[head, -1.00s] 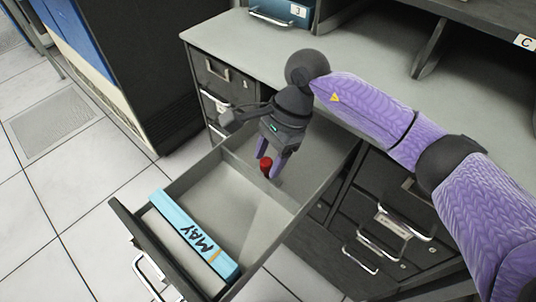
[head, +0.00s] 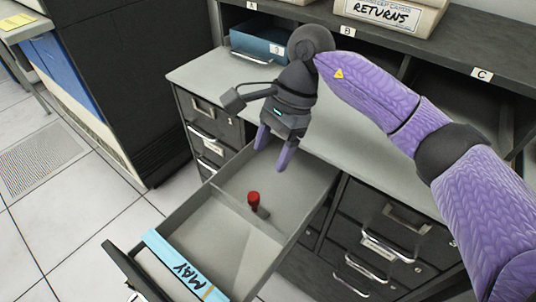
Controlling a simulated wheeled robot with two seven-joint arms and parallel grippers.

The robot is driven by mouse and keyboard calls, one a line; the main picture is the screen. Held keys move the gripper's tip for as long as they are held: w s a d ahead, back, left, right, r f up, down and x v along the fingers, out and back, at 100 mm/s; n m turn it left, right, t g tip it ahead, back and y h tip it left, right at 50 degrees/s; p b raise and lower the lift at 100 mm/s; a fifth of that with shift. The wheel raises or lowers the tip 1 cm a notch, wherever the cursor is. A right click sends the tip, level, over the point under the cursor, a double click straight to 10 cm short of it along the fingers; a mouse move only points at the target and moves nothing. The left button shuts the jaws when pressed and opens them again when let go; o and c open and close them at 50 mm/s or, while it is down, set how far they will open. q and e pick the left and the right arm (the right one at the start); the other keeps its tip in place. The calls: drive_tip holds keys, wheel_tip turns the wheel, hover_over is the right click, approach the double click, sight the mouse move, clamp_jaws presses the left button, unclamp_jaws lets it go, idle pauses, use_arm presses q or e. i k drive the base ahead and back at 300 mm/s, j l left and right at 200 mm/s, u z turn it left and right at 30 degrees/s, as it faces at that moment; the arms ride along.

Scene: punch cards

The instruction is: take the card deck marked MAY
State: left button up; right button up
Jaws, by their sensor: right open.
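The card deck marked MAY (head: 178,268) lies at the front end of the open drawer (head: 318,212), its light blue edge and black lettering facing up. The bottom of the view cuts it off partly. My right gripper (head: 272,160) is open and empty, pointing down above the back part of the drawer. It is well apart from the deck. A small red-topped piece (head: 254,198) stands in the drawer below the fingers, apart from them. My left gripper is not in view.
A grey counter (head: 200,75) runs behind the drawer, with a blue box (head: 257,45) under shelf labels A and B. A RETURNS box (head: 392,14) stands on the shelf. Shut drawers (head: 385,245) lie to the right. Open floor (head: 70,225) is at the left.

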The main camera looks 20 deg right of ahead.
sight(205, 290)
drive_tip(key=k, duration=1)
